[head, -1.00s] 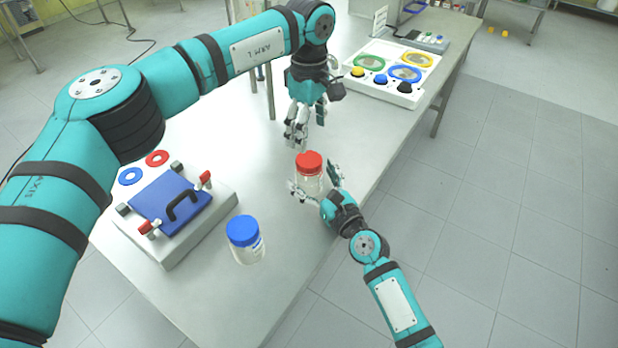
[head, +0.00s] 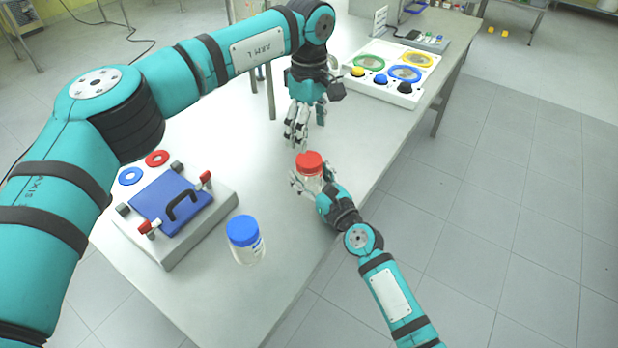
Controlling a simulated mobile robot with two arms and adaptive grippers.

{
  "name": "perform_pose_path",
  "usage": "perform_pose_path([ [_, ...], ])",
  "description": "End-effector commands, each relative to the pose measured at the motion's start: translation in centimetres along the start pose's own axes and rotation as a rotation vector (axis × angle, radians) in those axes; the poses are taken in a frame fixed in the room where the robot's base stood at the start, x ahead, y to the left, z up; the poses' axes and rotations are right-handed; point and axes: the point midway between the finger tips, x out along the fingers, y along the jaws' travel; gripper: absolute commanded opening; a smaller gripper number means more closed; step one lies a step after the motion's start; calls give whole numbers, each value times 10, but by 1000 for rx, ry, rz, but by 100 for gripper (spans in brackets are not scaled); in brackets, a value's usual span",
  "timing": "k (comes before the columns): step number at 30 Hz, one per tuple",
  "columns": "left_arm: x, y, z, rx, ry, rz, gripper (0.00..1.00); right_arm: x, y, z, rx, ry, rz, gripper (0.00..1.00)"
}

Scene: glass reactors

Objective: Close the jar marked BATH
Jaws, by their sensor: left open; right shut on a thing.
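A clear jar with a red lid (head: 309,162) stands upright near the table's right edge. My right gripper (head: 308,184) is shut around the body of this jar, below the lid. My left gripper (head: 304,138) is open and empty, pointing down just above and behind the red lid, apart from it. A second clear jar with a blue lid (head: 243,231) stands upright nearer the front, with part of a label on its right side. I cannot read BATH on either jar.
A grey block with a blue hinged plate (head: 171,203) and black handle sits at the left. A white panel with coloured rings and knobs (head: 389,92) is at the back.

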Motion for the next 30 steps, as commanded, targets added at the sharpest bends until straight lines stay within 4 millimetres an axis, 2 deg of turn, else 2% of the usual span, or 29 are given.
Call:
perform_pose_path([
  [1,0,0,0,0,0,0,74,0,0,0,0,0,0,21],
  [6,0,0,0,0,0,0,74,0,0,0,0,1,0,0],
  [11,0,0,0,-58,0,0,74,0,0,0,0,1,0,0],
  [14,0,0,0,-192,-1,0,74,0,0,0,0,1,0,0],
  [17,0,0,1,-403,-1,-1,74,0,0,0,0,1,0,0],
  [30,0,0,1,-1541,0,0,74,0,0,-1,0,1,0,0],
])
